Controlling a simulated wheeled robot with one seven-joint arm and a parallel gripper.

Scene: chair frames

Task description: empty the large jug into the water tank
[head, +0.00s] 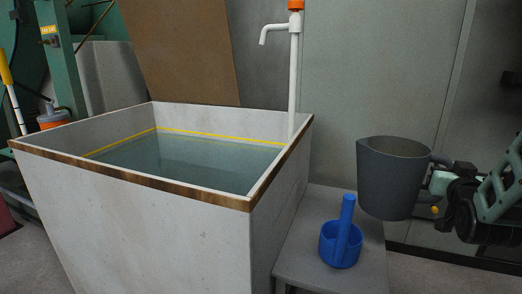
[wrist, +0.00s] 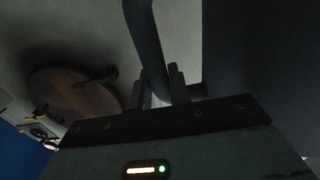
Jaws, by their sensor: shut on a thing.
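The large jug (head: 391,178) is dark grey and looks upright, to the right of the tank in the head view. My gripper (head: 441,172) is shut on the jug's handle at its right side. In the wrist view the handle (wrist: 147,50) runs down between my gripper's fingers (wrist: 163,90), and the jug's dark wall (wrist: 245,50) fills the right. The water tank (head: 150,225) is a pale box with a wooden rim, holding water (head: 190,160) below a yellow line. The jug's contents are hidden.
A blue dipper (head: 341,245) with an upright handle stands on a grey stand (head: 300,250) beside the tank, below and left of the jug. A white spout pipe (head: 294,70) rises at the tank's back right corner. A brown board (head: 185,50) leans behind.

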